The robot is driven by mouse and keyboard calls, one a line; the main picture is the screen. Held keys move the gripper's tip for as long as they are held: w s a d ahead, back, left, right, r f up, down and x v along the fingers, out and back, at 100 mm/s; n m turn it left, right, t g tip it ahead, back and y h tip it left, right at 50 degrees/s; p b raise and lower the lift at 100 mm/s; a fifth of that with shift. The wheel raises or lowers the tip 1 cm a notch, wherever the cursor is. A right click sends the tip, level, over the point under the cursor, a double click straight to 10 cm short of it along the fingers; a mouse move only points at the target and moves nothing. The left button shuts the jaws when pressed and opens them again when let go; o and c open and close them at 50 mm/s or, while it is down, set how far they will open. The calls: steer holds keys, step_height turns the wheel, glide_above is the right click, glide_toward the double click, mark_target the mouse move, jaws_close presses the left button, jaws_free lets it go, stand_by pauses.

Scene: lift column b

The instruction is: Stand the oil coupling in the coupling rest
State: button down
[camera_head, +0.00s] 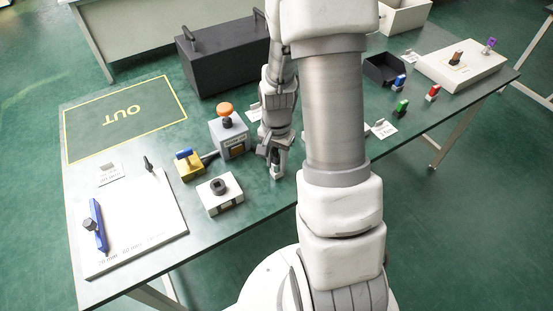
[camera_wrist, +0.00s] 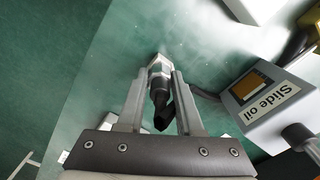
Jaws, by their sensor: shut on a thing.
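My gripper (camera_head: 274,160) is over the middle of the green table. In the wrist view, my gripper (camera_wrist: 158,85) is shut on a dark cylindrical piece with a pale metal end, which looks like the oil coupling (camera_wrist: 158,90). Its pale end points away from the palm. In the head view, the oil coupling's pale end (camera_head: 277,174) shows just below the fingers; I cannot tell whether it touches the table. A white block with a dark round ring on top (camera_head: 220,190), possibly the coupling rest, stands to the left of my gripper, apart from it.
A grey "Slide oil" box (camera_head: 232,140) with an orange knob stands left of my gripper. Beside it is a yellow block (camera_head: 190,170) with a blue top. A white board (camera_head: 140,225) lies at left, and a large black case (camera_head: 220,62) stands behind. Small coloured parts lie right.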

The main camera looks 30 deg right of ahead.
steer(key=shift+f, duration=0.1)
steer(key=shift+c, duration=2.4)
jaws_free()
step_height(320, 180, up, 17)
steer(key=p, duration=0.3)
steer(key=shift+r, duration=0.2)
